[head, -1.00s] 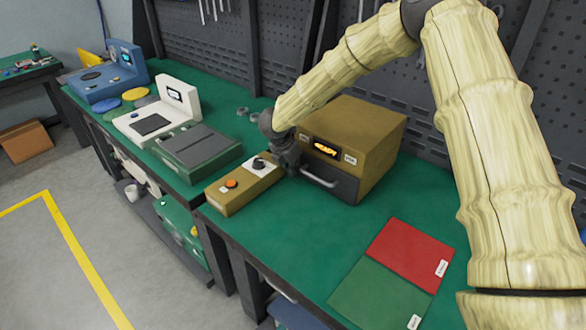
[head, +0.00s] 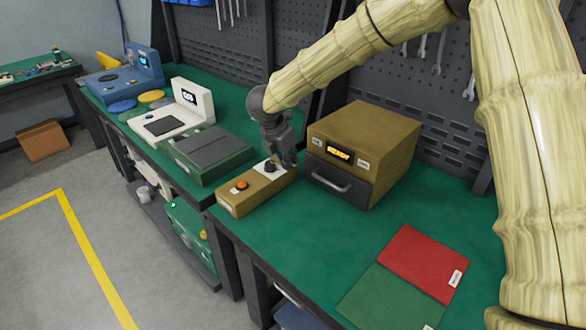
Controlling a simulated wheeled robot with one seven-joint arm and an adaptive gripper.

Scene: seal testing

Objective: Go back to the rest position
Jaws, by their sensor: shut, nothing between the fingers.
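My gripper (head: 285,161) is shut and empty. It points down just above the dark knob (head: 270,167) end of the tan control box (head: 250,191), close to the left side of the oven-like tester. I cannot tell whether the fingertips touch the box. The box also has an orange button (head: 241,186). My arm arches in from the upper right.
A red mat (head: 425,258) and a green mat (head: 385,300) lie at the bench's front right. A dark green case (head: 209,153), a white scale (head: 160,125) and a blue device (head: 118,80) stand to the left. A tool pegboard (head: 440,95) rises behind. The green bench (head: 290,235) is bare in front.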

